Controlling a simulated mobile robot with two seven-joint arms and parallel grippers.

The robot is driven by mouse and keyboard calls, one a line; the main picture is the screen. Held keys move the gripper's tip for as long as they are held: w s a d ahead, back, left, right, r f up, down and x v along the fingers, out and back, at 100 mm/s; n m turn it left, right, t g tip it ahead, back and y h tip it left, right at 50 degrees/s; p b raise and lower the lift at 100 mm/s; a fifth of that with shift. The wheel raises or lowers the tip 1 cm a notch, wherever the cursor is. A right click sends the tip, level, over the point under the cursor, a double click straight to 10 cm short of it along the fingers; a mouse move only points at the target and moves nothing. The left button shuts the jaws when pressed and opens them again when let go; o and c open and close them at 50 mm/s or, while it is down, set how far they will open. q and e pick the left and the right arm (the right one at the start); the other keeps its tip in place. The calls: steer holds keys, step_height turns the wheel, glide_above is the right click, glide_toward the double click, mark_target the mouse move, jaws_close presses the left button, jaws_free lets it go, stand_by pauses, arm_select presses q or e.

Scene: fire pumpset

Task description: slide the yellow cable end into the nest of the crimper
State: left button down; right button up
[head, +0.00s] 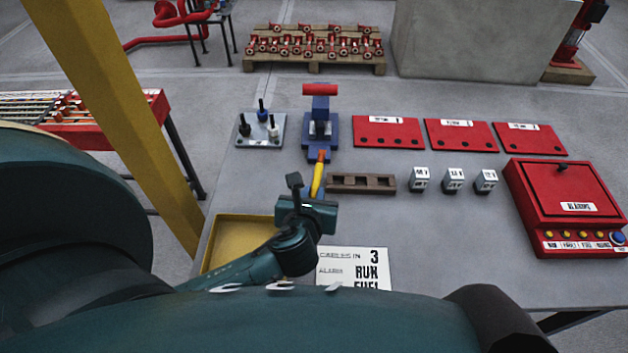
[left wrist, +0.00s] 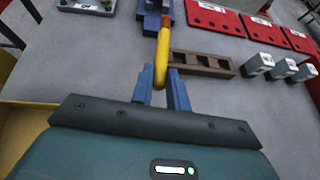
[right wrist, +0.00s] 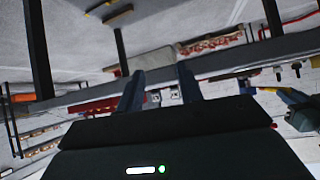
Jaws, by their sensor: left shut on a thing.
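The yellow cable (head: 317,180) has an orange end that points at the crimper, and it also shows in the left wrist view (left wrist: 162,50). My left gripper (head: 315,196) is shut on the cable's near part, between its blue fingers (left wrist: 165,82). The crimper (head: 320,135) is blue with a red handle and stands straight ahead of the gripper. The orange end meets the crimper's front edge in the picture; I cannot tell how far it is in the nest. My right gripper (right wrist: 160,80) is open and empty, away from the crimper.
A brown slotted block (head: 361,184) lies close right of the cable. White blocks (head: 452,180), red plates (head: 388,132) and a red alarm box (head: 565,205) stand farther right. A grey plate with pegs (head: 259,130) is left of the crimper. A yellow tray (head: 232,232) is at the near left.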

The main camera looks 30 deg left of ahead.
arm_select(q)
steer(key=shift+w+n+y, duration=0.4)
steer(key=shift+w+y, duration=0.05)
steer(key=shift+y, duration=0.05)
steer(key=shift+w+d+f+n+y+p, duration=0.15)
steer(key=shift+w+f+n+y+p, duration=0.05)
steer(key=shift+w+n+y+p, duration=0.15)
steer(key=shift+s, duration=0.1)
steer(key=shift+s+f+b+x, duration=0.1)
steer(key=shift+f+b+x, duration=0.15)
steer(key=shift+x, duration=0.9)
steer(key=shift+s+f+b+x, duration=0.1)
steer(key=shift+f+b+x, duration=0.2)
steer(key=shift+x, duration=0.9)
steer(key=shift+s+f+b+x, duration=0.1)
steer(key=shift+f+b+x, duration=0.15)
steer(key=shift+x, duration=0.9)
steer(key=shift+w+f, duration=0.1)
steer(key=shift+w, duration=0.5)
steer(key=shift+p, duration=0.45)
steer(key=shift+w+a, duration=0.3)
